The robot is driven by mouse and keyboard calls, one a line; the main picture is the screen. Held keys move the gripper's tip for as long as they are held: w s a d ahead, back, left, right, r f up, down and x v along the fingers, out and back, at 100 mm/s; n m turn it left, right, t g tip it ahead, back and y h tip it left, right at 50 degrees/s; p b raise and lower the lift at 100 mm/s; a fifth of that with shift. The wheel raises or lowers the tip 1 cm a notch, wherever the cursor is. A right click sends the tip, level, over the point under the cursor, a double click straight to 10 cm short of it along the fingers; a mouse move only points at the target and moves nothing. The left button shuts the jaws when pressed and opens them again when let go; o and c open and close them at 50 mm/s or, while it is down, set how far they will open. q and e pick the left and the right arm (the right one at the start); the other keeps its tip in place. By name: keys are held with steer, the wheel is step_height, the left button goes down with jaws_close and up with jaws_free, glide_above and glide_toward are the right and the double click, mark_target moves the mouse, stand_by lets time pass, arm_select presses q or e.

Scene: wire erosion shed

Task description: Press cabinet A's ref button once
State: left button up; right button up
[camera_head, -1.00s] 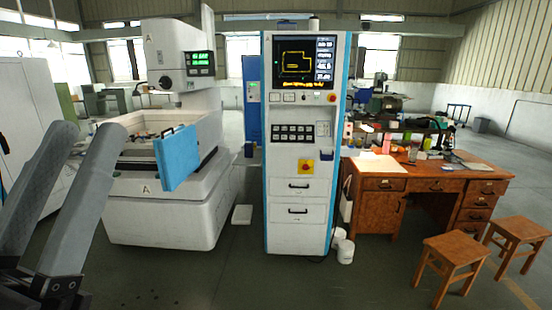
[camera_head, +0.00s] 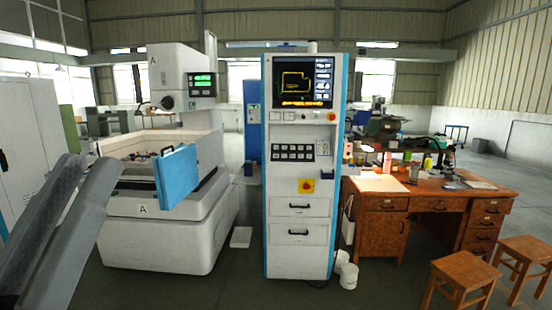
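Cabinet A (camera_head: 306,258) is the tall white-and-blue control cabinet in the middle. Its screen (camera_head: 304,82) is lit with a yellow outline drawing. Below the screen are two small pale square buttons (camera_head: 282,116) and a round red button (camera_head: 331,116). A panel of several dark buttons (camera_head: 293,152) sits lower on the front. The labels are too small to read, so I cannot tell which is ref. My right gripper is not in view.
The white machine marked A (camera_head: 160,245) stands left of the cabinet with a blue door (camera_head: 177,175). A wooden desk (camera_head: 420,203) and two stools (camera_head: 461,276) stand at the right. A yellow-backed red switch (camera_head: 306,186) is on the cabinet front. Floor before the cabinet looks clear.

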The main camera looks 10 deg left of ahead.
arm_select(q)
jaws_close()
stand_by(1.4)
